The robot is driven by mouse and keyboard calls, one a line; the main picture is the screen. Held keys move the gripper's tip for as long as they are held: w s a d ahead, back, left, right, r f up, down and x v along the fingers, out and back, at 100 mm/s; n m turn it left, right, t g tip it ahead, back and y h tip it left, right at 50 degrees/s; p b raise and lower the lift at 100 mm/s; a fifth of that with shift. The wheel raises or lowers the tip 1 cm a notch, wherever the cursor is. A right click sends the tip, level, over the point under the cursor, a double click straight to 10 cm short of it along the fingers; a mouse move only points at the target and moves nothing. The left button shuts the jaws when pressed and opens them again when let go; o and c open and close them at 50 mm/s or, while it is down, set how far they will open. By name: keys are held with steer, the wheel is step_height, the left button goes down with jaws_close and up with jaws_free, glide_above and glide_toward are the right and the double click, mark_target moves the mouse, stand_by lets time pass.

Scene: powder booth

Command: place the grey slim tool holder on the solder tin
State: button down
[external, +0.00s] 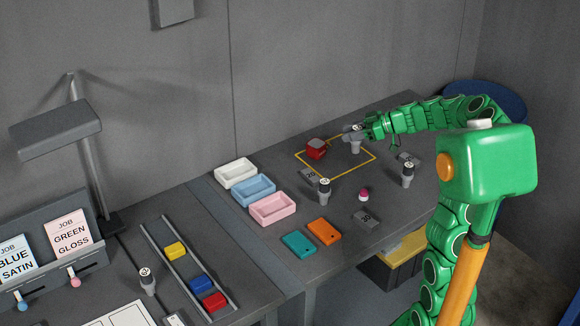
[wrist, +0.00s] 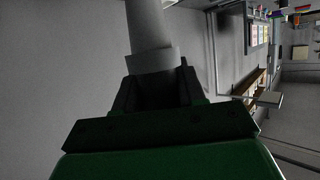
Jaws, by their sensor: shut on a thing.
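My gripper (external: 367,131) is shut on a grey slim tool holder (external: 355,146), over the yellow-outlined area of the bench. The holder looks upright with a pale marked top; a gap below it is hard to judge. In the wrist view the grey holder (wrist: 149,25) rises from between the dark jaws (wrist: 155,92), its gripped part hidden. No item is clearly recognisable as the solder tin.
Similar holders with dark bands stand at front left (external: 324,191), right (external: 408,174) and far left (external: 147,281). A small pink-and-white piece (external: 363,195) and a grey "30" block (external: 366,219) lie in front. White, blue and pink trays (external: 273,208) line the left.

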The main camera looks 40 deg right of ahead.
steer(key=w+a+r, duration=0.1)
steer(key=w+r, duration=0.2)
steer(key=w, duration=0.5)
glide_above(312, 143)
steer(key=shift+f, duration=6.4)
steer(key=shift+f, duration=0.15)
steer(key=c, duration=0.7)
jaws_free()
steer(key=shift+o, duration=0.2)
